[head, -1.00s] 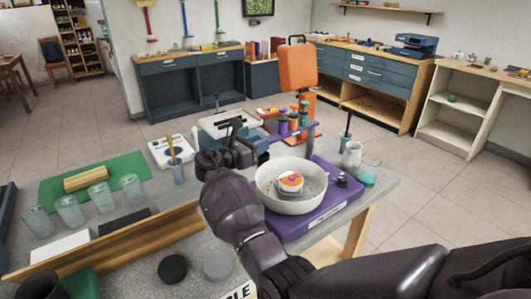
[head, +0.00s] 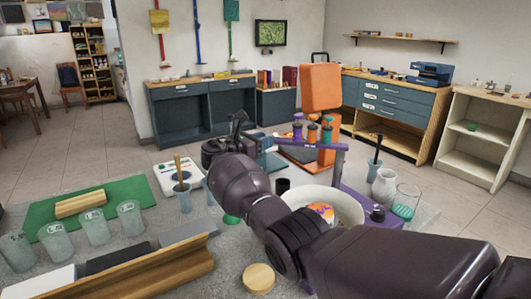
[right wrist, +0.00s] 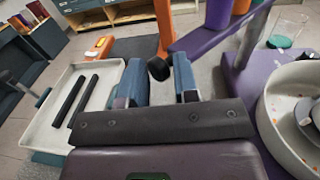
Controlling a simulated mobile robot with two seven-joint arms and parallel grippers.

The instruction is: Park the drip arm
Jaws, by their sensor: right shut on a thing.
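The drip arm is a purple bar (head: 312,142) on a post at the back of a purple base. It carries purple, orange and green bottles and runs left from the post, behind the white bowl (head: 345,202). My right gripper (head: 266,147) is at the bar's left end, partly hidden by my wrist. In the right wrist view, its blue-grey fingers (right wrist: 158,78) stand on either side of a black knob (right wrist: 158,68) below the purple bar (right wrist: 218,30). My left gripper is not in view.
An orange stand (head: 321,95) rises behind the bar. A white jug (head: 384,188) and a glass (head: 406,200) stand right of the bowl. A white tray with black bars (right wrist: 90,95) lies left of the gripper. Several tumblers (head: 92,226) stand at the left.

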